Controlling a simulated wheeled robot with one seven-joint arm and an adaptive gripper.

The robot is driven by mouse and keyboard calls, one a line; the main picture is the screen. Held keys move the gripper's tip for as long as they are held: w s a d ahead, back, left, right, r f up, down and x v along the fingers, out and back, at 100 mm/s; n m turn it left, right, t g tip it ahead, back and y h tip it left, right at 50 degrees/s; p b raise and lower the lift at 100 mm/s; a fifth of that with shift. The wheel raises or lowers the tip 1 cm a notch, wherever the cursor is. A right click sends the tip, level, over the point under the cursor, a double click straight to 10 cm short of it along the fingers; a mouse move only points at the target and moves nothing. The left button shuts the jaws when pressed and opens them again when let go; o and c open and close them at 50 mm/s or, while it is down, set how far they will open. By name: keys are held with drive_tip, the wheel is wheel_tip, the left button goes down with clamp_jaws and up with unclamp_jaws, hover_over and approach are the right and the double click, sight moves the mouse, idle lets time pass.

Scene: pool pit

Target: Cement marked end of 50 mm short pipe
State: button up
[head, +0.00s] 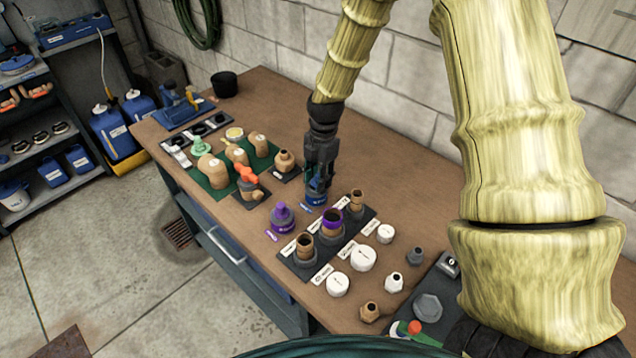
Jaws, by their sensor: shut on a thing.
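My gripper (319,168) points down and is shut at the top of a blue can (315,197) on the bench. The gripper covers the can's top, so I cannot tell if it grips the can, its cap or an applicator. Short tan pipes stand upright in grey sockets on a dark tray (302,270). The widest pipe (332,228) has a purple band at its upper end and stands right of the blue can. Another pipe (304,246) is nearer, and a thinner one (356,200) is farther right. Their size labels are too small to read.
A purple can (282,218) stands left of the tray. White caps (362,258) and small fittings (393,282) lie to its right. A green mat (213,188) with tan fittings and an orange-handled valve (247,176) is at the left. A block wall rises behind.

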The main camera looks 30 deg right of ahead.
drive_tip(key=shift+c, duration=0.3)
drive_tip(key=shift+r+p, duration=0.3)
drive_tip(key=shift+p, duration=0.05)
drive_tip(key=shift+r+p, duration=2.45)
drive_tip(key=shift+r, duration=0.95)
